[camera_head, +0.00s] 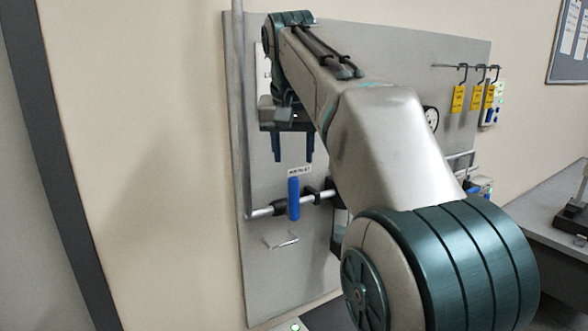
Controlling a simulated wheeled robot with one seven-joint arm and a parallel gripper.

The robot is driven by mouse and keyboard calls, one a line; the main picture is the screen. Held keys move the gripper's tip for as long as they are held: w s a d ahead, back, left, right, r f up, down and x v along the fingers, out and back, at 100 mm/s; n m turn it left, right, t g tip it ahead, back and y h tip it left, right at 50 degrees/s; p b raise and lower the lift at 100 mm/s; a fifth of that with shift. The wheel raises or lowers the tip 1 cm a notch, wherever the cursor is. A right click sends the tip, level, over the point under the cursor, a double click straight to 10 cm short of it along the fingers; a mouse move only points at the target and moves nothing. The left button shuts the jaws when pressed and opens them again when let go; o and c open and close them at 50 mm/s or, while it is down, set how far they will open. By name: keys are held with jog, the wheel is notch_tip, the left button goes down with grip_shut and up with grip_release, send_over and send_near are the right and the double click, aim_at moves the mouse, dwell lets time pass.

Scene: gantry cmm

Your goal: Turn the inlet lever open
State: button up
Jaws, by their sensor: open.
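The inlet lever (294,198) is a blue handle on a horizontal grey pipe (262,211) in front of a grey panel. It stands upright, across the pipe, under a small white label (299,171) too small to read surely. My gripper (293,148) points down above the lever, with two dark blue fingers apart and nothing between them. A gap shows between the fingertips and the lever's top. My arm hides the middle of the panel and part of the pipe to the right.
A vertical pipe (240,120) runs along the panel's left edge. A small bracket (282,242) sits below the lever. Yellow tags (458,98) hang from hooks at upper right, near a partly hidden gauge (431,119). A grey bench (560,225) stands at right.

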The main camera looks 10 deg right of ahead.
aim_at(294, 192)
jog(key=x, duration=1.2)
jog(key=shift+w+d+f+p, duration=0.1)
jog(key=shift+w+f+p, duration=0.2)
jog(key=shift+w, duration=0.2)
grip_shut()
